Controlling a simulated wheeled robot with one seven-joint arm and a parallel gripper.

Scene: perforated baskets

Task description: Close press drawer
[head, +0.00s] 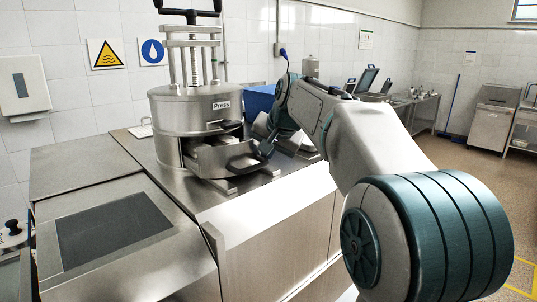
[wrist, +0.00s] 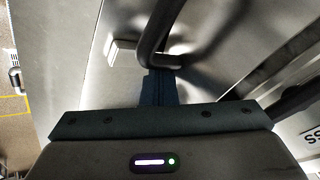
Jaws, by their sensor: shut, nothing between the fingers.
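The press (head: 196,112) is a round steel drum with a "Press" label, standing on the steel counter. Its drawer (head: 212,157) sticks out of the lower front, with a dark curved handle (head: 247,161) at its right end. My gripper (head: 266,148) is at the handle, reaching in from the right. In the wrist view the shut fingers (wrist: 160,86) meet or nearly meet the dark handle (wrist: 152,45); I cannot tell if they touch. Nothing shows between the fingers. Part of the drawer behind the gripper is hidden.
The steel counter (head: 135,150) extends left, with a dark inset panel (head: 112,228) in front. A blue container (head: 260,101) stands behind my arm. Slide rails (head: 222,185) lie below the drawer. Open floor (head: 465,165) is at the right.

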